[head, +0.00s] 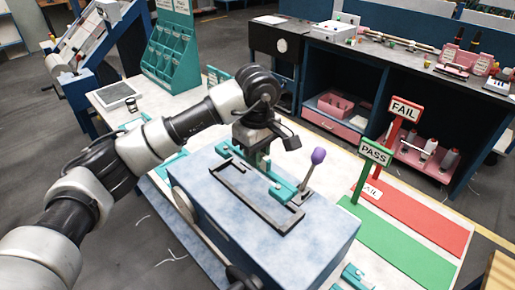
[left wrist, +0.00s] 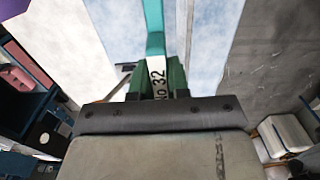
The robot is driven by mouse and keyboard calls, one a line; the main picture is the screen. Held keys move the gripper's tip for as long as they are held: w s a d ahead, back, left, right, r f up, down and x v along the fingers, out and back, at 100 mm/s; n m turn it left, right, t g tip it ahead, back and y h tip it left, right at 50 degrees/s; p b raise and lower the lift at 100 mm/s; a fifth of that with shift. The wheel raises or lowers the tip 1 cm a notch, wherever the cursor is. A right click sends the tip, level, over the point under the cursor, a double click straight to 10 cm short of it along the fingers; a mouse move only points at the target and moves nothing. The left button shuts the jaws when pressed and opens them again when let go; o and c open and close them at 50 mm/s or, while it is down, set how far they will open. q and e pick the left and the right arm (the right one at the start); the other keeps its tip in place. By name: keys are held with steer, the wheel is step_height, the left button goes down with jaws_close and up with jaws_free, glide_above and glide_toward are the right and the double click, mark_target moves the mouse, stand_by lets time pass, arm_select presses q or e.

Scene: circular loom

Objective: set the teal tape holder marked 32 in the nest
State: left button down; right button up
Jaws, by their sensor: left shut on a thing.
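The teal tape holder (head: 280,189) is a long bar in my left gripper (head: 262,158), over the far side of the nest. Its white label reading "No 32" shows in the left wrist view (left wrist: 158,78), between the green fingers of my left gripper (left wrist: 157,85), which are shut on it. The nest (head: 252,203) is a dark, long frame on top of a blue-grey block (head: 305,245). The holder lies roughly parallel to the nest; I cannot tell whether it touches it. My right gripper is not in view.
A lever with a purple knob (head: 318,156) stands at the right end of the nest. A green strip with a PASS sign (head: 375,153) and a red strip with a FAIL sign (head: 405,110) lie to the right. Another teal piece (head: 351,276) is at the front. A teal rack (head: 170,57) stands behind.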

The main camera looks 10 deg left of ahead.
arm_select(q)
steer(key=f, duration=0.2)
steer(key=b, duration=0.1)
steer(key=shift+w+f, duration=0.25)
steer(key=shift+f, duration=0.15)
steer(key=shift+s+f, duration=0.1)
steer(key=shift+f, duration=0.2)
steer(key=shift+f+b, duration=0.35)
steer(key=shift+f, duration=0.4)
steer(key=shift+r, duration=0.2)
steer(key=shift+f, duration=0.1)
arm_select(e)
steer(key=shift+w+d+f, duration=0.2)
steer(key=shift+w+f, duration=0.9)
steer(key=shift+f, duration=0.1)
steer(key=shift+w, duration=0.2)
arm_select(q)
steer(key=shift+b, duration=0.3)
